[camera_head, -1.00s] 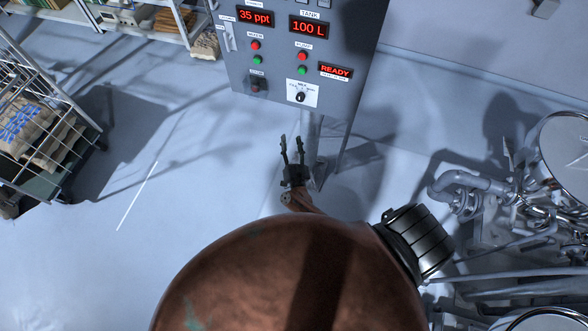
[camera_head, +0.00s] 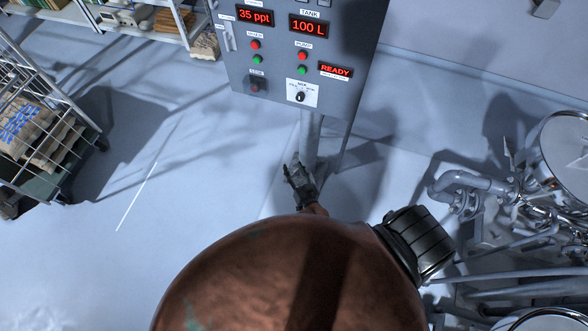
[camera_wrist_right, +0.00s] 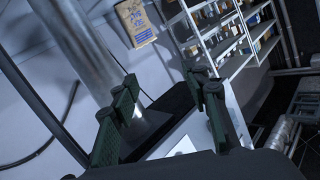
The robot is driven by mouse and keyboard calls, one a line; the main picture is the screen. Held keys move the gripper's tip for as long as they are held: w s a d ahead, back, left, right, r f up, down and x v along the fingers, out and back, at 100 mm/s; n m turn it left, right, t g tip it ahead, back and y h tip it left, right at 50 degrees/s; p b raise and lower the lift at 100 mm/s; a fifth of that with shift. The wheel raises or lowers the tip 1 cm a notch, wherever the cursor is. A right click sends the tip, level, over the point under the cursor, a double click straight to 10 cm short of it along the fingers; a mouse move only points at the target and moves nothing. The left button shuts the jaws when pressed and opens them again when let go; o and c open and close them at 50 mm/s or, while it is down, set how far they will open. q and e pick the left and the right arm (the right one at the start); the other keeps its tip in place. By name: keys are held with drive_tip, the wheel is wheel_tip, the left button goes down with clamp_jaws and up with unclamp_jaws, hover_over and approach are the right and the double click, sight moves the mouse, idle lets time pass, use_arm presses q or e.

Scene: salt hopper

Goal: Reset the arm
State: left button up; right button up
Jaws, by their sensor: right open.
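My right gripper (camera_head: 298,170) is in the head view below the control panel, in front of the panel's post. Its fingers look close together from this angle. In the right wrist view the right gripper (camera_wrist_right: 165,110) shows its dark green fingers apart, with nothing between them. The grey control panel (camera_head: 285,85) stands at the top middle of the head view, with red displays reading 35 ppt, 100 L and READY, plus red and green buttons and a dial. The gripper is apart from the panel's face. My left gripper is not in view.
A wire cart (camera_head: 40,165) with sacks stands at the left. Shelves (camera_head: 150,30) are at the top left, with a sack (camera_head: 205,45) beside them. Pipes and tanks (camera_head: 480,195) fill the right. The floor (camera_head: 190,190) between cart and panel is clear.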

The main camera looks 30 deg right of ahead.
idle(0.5)
drive_tip(key=s+a+f+n+g+y+b, duration=0.1)
drive_tip(key=s+f+n+g+y, duration=0.5)
drive_tip(key=s+f, duration=1.6)
drive_tip(key=s+d+f+g+h, duration=0.1)
drive_tip(key=s+f+g, duration=0.2)
drive_tip(key=s, duration=0.6)
drive_tip(key=s+d+f+g+h, duration=0.1)
drive_tip(key=s+f+g, duration=0.2)
drive_tip(key=s, duration=0.6)
drive_tip(key=s+d+f+g+h, duration=0.1)
drive_tip(key=s+f+g, duration=0.2)
drive_tip(key=s, duration=0.6)
drive_tip(key=shift+f+h+b, duration=0.15)
drive_tip(key=shift+h+b, duration=0.15)
drive_tip(key=shift+b, duration=0.1)
drive_tip(key=shift+s, duration=0.1)
